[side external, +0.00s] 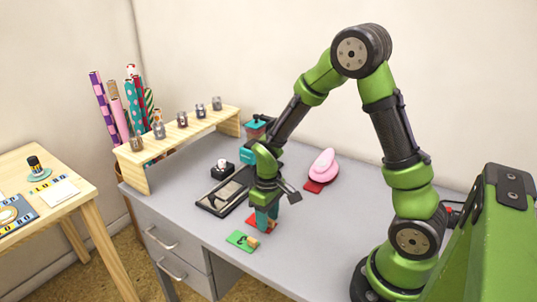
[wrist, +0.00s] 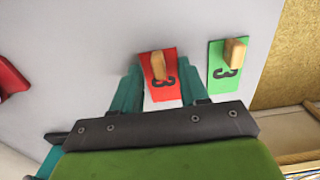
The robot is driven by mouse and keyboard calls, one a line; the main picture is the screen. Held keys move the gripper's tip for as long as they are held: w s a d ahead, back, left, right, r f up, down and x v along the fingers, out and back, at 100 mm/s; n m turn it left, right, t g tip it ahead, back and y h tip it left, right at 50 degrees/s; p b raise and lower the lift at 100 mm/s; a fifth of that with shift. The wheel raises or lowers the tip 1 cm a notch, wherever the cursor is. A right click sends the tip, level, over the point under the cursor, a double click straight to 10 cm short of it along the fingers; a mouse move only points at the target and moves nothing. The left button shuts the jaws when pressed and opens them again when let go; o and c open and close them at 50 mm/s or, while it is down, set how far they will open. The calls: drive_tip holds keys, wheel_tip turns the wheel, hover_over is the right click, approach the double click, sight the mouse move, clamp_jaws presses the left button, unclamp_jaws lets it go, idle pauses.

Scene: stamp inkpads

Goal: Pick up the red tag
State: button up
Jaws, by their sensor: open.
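The red tag (wrist: 163,90) lies flat on the grey desk, with a black 3 and a small wooden grip block on it. In the wrist view it sits between the two teal fingers of my gripper (wrist: 158,74). In the side external view my gripper (side external: 266,220) points down at the front of the desk, and the red tag (side external: 251,221) shows only partly behind the fingers. My gripper is open, one finger on each side of the tag. I cannot tell whether the fingers touch the desk or the block.
A green tag (side external: 237,240) with a similar block lies close by, near the desk's front edge. A black tray (side external: 222,199) lies behind my gripper. A pink object (side external: 323,165) sits on a red piece to the right. A wooden shelf (side external: 170,135) stands at the back left.

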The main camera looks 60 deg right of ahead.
clamp_jaws()
